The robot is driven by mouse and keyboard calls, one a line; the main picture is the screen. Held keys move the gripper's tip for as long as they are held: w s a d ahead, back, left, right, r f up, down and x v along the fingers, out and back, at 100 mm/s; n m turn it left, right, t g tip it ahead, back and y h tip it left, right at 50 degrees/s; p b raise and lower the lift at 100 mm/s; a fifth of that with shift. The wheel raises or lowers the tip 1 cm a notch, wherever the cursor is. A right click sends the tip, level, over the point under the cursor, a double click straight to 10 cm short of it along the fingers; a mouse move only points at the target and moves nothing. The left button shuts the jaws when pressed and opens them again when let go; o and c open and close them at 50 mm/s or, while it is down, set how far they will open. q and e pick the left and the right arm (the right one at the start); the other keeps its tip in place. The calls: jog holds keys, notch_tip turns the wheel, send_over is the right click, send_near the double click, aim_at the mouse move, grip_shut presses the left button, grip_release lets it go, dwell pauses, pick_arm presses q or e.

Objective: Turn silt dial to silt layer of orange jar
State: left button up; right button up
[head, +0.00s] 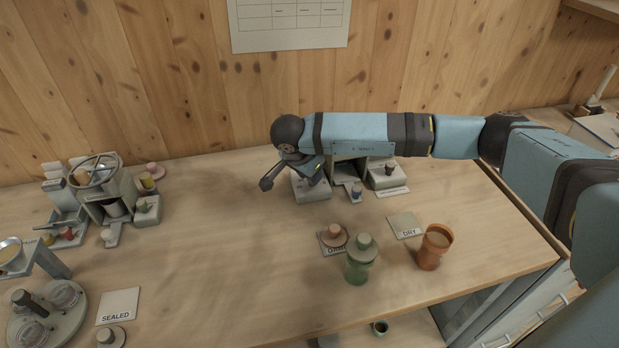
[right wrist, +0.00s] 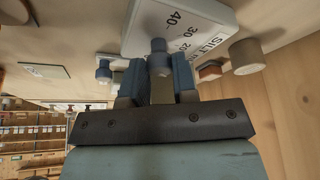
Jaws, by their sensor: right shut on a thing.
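The silt dial (right wrist: 187,25) is a pale block with a scale reading 20, 30 and 40 and a partly hidden SILT label. My right gripper (right wrist: 157,78) is shut on its blue-grey knob (right wrist: 158,58) in the right wrist view. The gripper covers part of the scale, so I cannot read the setting. In the head view, the dial's pale block (head: 311,191) sits at the back of the table under my right gripper. The orange jar (head: 434,249) stands upright and open by the DRY card; its layers cannot be made out. My left gripper is not in view.
A green lidded jar (head: 361,265) stands by a partly covered card in front of the dial. Small devices with knobs (head: 356,191) stand right of the dial. The mixer apparatus (head: 112,205) and SEALED card (head: 119,304) are at left. The table's centre-left is clear.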

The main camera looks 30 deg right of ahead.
jog(key=n+b, duration=0.1)
jog(key=n, duration=0.1)
jog(key=n+t+b, duration=0.1)
jog(key=shift+s+d+f+n+y, duration=0.1)
jog(key=shift+f+n+y, duration=0.05)
jog(key=shift+n+y, duration=0.25)
jog(key=n+t+b, duration=0.1)
jog(key=n, duration=0.1)
jog(key=shift+n+y+b, duration=0.4)
jog(key=n+b, duration=0.1)
jog(key=n, duration=0.1)
jog(key=shift+s+d+n+t+y, duration=0.1)
jog(key=shift+d+n+t+y, duration=0.05)
jog(key=shift+n+t+y, duration=0.2)
jog(key=n+y+b, duration=0.1)
jog(key=n, duration=0.2)
jog(key=shift+y+b, duration=0.25)
jog(key=shift+b, duration=0.15)
jog(key=shift+d+n+t+y+b, duration=0.1)
jog(key=shift+n+t+y+b, duration=0.2)
jog(key=shift+n, duration=0.75)
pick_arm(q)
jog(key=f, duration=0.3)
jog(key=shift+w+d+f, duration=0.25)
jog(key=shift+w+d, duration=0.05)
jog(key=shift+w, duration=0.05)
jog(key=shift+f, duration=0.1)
pick_arm(e)
jog(key=o, duration=0.9)
jog(key=shift+r, duration=0.2)
